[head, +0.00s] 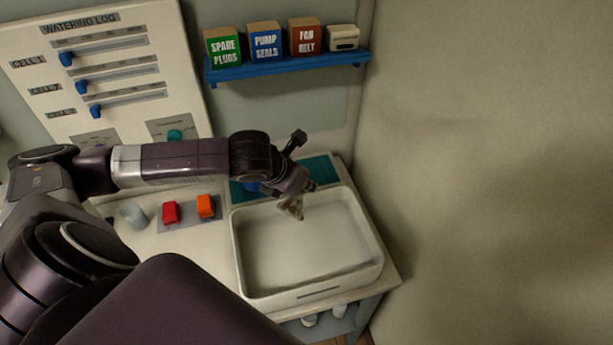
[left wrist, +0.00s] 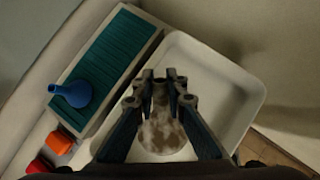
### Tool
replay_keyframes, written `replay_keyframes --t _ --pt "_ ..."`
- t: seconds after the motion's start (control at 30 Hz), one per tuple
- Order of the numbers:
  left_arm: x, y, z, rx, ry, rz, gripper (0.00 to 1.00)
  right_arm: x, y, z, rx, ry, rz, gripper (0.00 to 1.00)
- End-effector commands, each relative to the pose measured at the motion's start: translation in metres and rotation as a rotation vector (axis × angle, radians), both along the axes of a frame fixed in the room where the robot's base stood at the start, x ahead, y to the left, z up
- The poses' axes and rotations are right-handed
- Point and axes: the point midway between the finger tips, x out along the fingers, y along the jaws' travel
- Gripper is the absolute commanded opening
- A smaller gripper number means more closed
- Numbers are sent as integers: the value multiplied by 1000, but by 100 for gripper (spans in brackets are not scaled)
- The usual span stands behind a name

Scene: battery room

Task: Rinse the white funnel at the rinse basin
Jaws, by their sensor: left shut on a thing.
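My left gripper (head: 294,186) reaches over the back of the white rinse basin (head: 373,279). It is shut on the white funnel (head: 291,208), which is blotched with brown dirt. In the left wrist view the funnel (left wrist: 163,137) has its narrow end between the fingertips (left wrist: 161,88) and its wide end toward the camera. The basin (left wrist: 246,86) lies behind it there. The funnel appears to hang above the basin floor, clear of it. I see no water in the basin. My right gripper is not in view.
A blue funnel (left wrist: 71,94) stands on the ribbed teal mat (left wrist: 112,48) beside the basin. A red block (head: 170,212), an orange block (head: 206,206) and a pale cup (head: 134,216) stand left. A blue shelf (head: 290,66) with boxes hangs above; a wall (head: 490,170) closes the right.

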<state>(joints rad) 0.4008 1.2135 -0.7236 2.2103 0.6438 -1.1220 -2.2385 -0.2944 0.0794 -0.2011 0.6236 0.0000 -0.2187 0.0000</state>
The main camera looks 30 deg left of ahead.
Motion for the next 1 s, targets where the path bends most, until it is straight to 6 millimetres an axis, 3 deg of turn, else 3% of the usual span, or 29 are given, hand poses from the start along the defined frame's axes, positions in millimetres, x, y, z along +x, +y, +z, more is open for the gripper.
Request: replay_keyframes --t 1.0 --pt "-1 -1 -96 -3 2 0 0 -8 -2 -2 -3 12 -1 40"
